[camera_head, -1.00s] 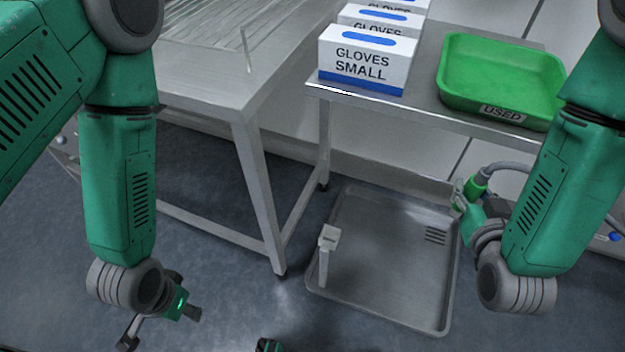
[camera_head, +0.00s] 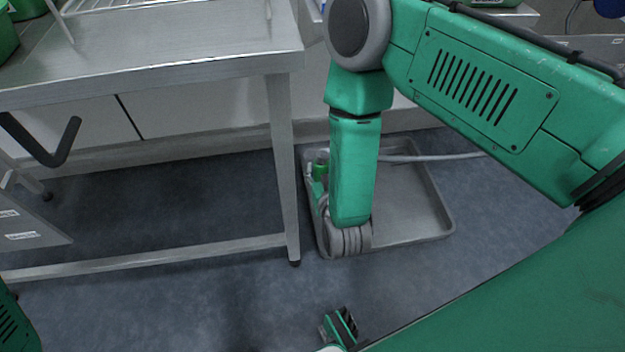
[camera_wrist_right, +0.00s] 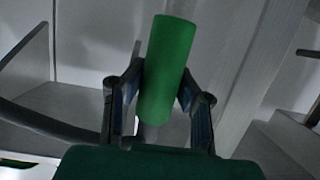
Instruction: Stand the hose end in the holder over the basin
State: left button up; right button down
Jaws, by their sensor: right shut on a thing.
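The grey basin (camera_head: 436,200) lies on the floor, partly behind my right arm. My right gripper (camera_head: 318,183) is low over the basin's left part and mostly hidden by my forearm. It is shut on the green hose end (camera_head: 320,169). In the right wrist view, the green hose end (camera_wrist_right: 168,60) stands slightly tilted between the two fingers of my right gripper (camera_wrist_right: 163,95). The grey hose (camera_head: 430,157) runs from behind my arm to the right across the basin's back. I cannot make out the holder; my arm covers that part.
A steel table (camera_head: 180,65) stands at left, its leg (camera_head: 284,170) close beside the basin's left edge. A black handle (camera_head: 60,145) on a grey unit is at far left.

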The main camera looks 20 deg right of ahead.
jog(key=shift+d+f, duration=0.25)
jog(key=shift+f, duration=0.25)
jog(key=shift+w+d+f, duration=0.1)
jog(key=shift+w+d, duration=0.05)
jog(key=shift+d, duration=0.2)
pick_arm(q)
notch_tip(320, 180, down, 7)
jog(key=b, duration=0.7)
jog(key=shift+d, duration=0.3)
pick_arm(e)
jog(key=w+d+f, duration=0.3)
jog(key=d+f, duration=0.4)
jog(key=d, duration=0.2)
jog(key=shift+d, duration=0.3)
pick_arm(q)
jog(key=shift+a+f, duration=0.1)
jog(key=shift+a, duration=0.15)
pick_arm(e)
jog(key=shift+w+a+r, duration=0.1)
jog(key=shift+a+r, duration=0.05)
jog(key=shift+a, duration=0.1)
